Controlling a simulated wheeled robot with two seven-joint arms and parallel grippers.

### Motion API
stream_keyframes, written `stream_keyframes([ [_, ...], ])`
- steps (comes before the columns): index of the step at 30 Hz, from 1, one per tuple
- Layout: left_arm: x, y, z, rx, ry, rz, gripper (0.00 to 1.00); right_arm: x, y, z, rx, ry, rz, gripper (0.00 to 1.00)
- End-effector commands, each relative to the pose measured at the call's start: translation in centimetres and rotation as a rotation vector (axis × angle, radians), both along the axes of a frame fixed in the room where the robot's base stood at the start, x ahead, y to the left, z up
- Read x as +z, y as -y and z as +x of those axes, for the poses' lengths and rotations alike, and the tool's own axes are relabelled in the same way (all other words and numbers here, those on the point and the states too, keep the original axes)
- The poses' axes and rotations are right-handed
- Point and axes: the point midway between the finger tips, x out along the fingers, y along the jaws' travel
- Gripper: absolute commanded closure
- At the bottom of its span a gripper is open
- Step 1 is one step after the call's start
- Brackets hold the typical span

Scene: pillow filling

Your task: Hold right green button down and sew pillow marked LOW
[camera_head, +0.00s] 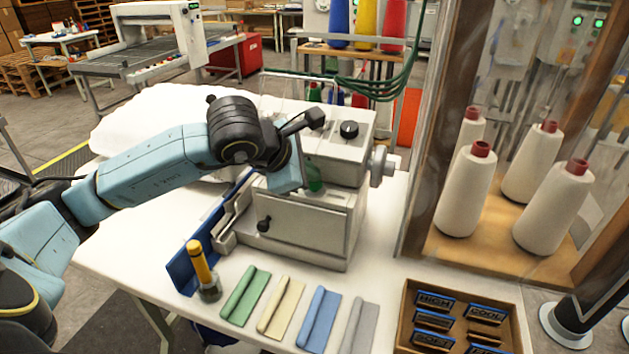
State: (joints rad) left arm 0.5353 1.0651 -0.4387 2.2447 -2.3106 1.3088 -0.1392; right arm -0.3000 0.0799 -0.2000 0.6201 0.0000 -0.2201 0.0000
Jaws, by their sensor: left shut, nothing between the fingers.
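The grey-white sewing machine (300,215) stands on the white table, with a black dial (349,129) on its upper body. A green part (314,180), perhaps a button, shows on its front, partly hidden by my left wrist. A white pillow-like mass (140,112) lies behind my left arm; no LOW marking can be read on it. My left arm reaches across in front of the machine. My left gripper (314,119) is shut and empty, by the machine's top left of the dial; contact cannot be told. My right gripper is out of view.
A box (518,325) of labels, including HIGH and COOL, sits right. A case of white thread cones (466,195) stands behind it.

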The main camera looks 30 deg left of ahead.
Motion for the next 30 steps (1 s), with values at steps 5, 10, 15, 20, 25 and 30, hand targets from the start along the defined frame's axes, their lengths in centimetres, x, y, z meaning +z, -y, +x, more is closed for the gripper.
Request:
stream_keyframes([
  [5, 1.1, 0.0, 0.0, -0.001, 0.003, 0.0, 1.0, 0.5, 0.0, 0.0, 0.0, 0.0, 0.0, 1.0],
  [10, 1.1, 0.0, 0.0, -0.001, 0.002, 0.0, 1.0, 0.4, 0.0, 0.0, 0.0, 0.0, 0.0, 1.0],
  [15, 1.2, 0.0, 0.0, -0.001, 0.003, 0.0, 1.0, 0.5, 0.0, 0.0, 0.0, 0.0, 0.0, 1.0],
  [20, 2.1, 0.0, 0.0, 0.0, 0.004, 0.001, 1.0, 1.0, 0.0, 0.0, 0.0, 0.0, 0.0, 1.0],
  [25, 3.9, 0.0, 0.0, -0.001, 0.004, 0.0, 1.0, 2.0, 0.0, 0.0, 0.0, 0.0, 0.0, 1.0],
  [30, 5.6, 0.0, 0.1, 0.0, 0.005, 0.0, 1.0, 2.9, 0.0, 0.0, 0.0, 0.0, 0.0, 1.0],
])
